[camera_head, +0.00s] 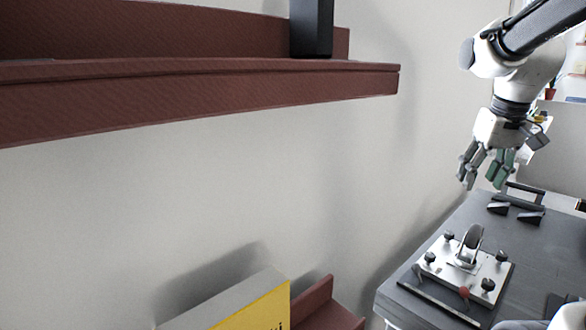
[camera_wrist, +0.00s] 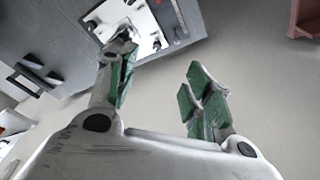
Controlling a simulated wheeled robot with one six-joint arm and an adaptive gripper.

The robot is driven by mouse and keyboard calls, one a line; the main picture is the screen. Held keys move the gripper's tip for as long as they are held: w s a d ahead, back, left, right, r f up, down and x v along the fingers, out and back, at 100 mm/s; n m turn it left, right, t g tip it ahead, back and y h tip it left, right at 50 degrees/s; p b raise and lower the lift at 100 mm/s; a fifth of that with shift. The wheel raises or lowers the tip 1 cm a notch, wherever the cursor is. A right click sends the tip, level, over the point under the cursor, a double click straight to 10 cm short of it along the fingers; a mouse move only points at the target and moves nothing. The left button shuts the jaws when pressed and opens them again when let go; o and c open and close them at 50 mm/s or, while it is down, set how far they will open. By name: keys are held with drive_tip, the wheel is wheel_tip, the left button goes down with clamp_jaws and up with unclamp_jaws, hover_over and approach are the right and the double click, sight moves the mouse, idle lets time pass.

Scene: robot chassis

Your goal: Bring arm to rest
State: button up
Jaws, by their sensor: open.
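My gripper (camera_head: 482,182) is at the upper right of the head view, at the end of my white and dark arm. It points down and hangs in the air above the far part of the grey chassis top (camera_head: 400,300). Its green-padded fingers are apart with nothing between them. In the wrist view my gripper (camera_wrist: 160,90) also shows spread fingers, with bare floor or wall between them. A metal plate (camera_head: 490,268) with black knobs and an upright bracket sits on the chassis top, nearer the camera than my gripper. The plate also shows in the wrist view (camera_wrist: 146,45).
A dark red shelf (camera_head: 200,98) runs along the wall at the left, with a black object (camera_head: 311,28) on it. A grey and yellow box (camera_head: 255,306) stands at the bottom beside a lower red shelf (camera_head: 325,308). A black handle (camera_head: 524,194) stands on the chassis top.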

drive_tip(key=s+a+f+t, duration=0.1)
drive_tip(key=s, duration=0.6)
drive_tip(key=s+a+f, duration=0.2)
drive_tip(key=s, duration=0.6)
drive_tip(key=shift+a+t, duration=0.2)
drive_tip(key=shift+t, duration=0.2)
idle(0.8)
